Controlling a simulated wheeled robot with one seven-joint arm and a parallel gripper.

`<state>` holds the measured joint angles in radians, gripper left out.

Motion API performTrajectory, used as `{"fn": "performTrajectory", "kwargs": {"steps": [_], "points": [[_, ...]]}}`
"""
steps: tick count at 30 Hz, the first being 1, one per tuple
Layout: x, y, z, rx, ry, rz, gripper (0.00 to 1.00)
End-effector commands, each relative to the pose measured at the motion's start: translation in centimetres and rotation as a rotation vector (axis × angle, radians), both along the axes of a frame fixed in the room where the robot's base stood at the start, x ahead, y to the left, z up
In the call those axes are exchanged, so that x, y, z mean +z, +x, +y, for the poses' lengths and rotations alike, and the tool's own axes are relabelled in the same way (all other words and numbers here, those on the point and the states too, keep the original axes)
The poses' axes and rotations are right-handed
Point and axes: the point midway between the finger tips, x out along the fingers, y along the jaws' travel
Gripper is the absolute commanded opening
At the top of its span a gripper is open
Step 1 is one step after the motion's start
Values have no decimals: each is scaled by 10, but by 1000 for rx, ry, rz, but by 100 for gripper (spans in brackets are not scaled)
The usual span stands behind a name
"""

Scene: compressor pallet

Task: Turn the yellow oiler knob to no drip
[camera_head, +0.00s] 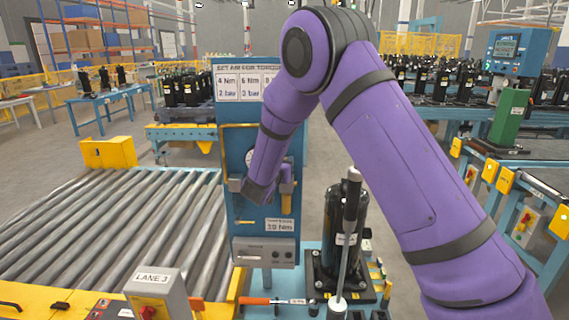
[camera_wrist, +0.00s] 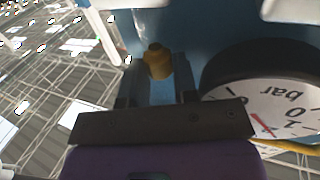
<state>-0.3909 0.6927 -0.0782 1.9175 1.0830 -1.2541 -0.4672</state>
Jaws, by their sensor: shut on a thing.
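The yellow oiler knob (camera_wrist: 158,66) shows in the wrist view as a small rounded yellow piece with a narrower top. My gripper (camera_wrist: 157,74) has one dark finger on each side of it and is shut on it. In the head view my purple arm reaches to the blue panel (camera_head: 234,135), and the wrist hides the knob there. A white pressure gauge (camera_wrist: 268,108) with a black rim, a red needle and "bar" lettering sits right beside the fingers in the wrist view. The knob's setting marks cannot be read.
A yellow-and-grey upright part (camera_head: 286,188) is on the panel right of my wrist. Below stand a black compressor (camera_head: 345,235) and a torque tool. A roller conveyor (camera_head: 110,235) lies left; a green-and-blue station (camera_head: 510,115) stands right.

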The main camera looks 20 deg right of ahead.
Motion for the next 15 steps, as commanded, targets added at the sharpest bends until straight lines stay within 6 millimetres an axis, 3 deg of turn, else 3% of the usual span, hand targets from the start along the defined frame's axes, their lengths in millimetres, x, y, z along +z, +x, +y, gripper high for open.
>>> {"fn": "performTrajectory", "kwargs": {"steps": [7,8,10,11,15], "points": [[-1,0,-1,-1,-1,2,4],[-1,0,-1,-1,-1,2,32],[-1,0,-1,0,-2,1,48],[0,0,0,0,-1,1,52],[0,0,1,2,0,0,52]]}}
